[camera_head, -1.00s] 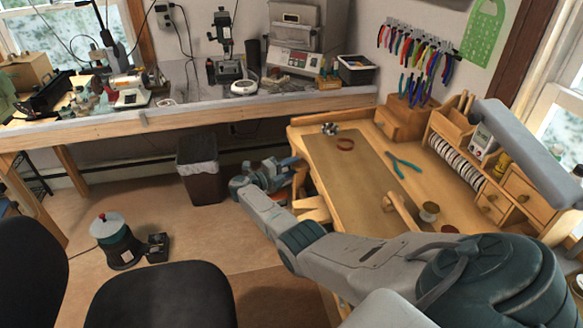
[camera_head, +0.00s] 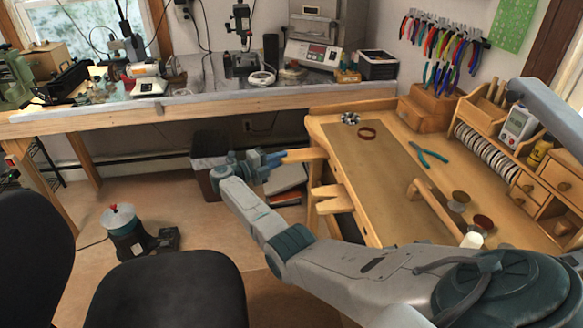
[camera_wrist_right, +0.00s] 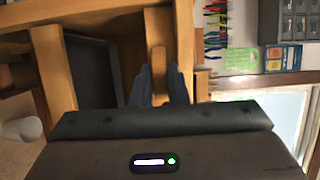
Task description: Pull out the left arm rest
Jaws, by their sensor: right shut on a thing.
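The wooden workbench (camera_head: 385,205) stands at the right in the head view. Its left arm rest (camera_head: 306,155), a pale wooden bar, sticks out from the bench's left side near the far corner. My right gripper (camera_head: 272,160) is shut on the outer end of this bar. In the right wrist view the two dark fingers of my right gripper (camera_wrist_right: 160,88) are on either side of the arm rest (camera_wrist_right: 159,62). A second wooden piece (camera_head: 328,196) juts from the bench edge nearer to me. My left gripper is not in view.
Black chairs (camera_head: 170,290) stand at the lower left. A waste bin (camera_head: 207,160) is behind my right gripper. A green and black device (camera_head: 126,232) sits on the floor. Teal pliers (camera_head: 428,154) lie on the bench.

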